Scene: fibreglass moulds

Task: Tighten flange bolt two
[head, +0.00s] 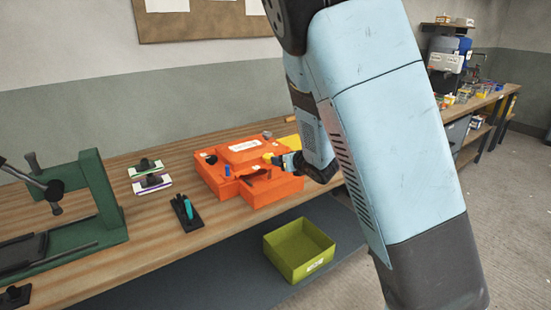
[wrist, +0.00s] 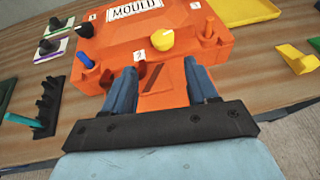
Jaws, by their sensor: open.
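The orange mould (head: 232,183) lies on the wooden bench, and its "MOULD" plate (wrist: 135,11) shows in the wrist view. In the head view my arm partly hides the mould's right side.
Left of the mould are two pad-like tools (head: 151,183) and a black rack with a teal handle (head: 186,211). A green clamp frame (head: 98,191) stands farther left. An olive bin (head: 299,251) is below the bench edge. A yellow tray (wrist: 240,12) lies behind right.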

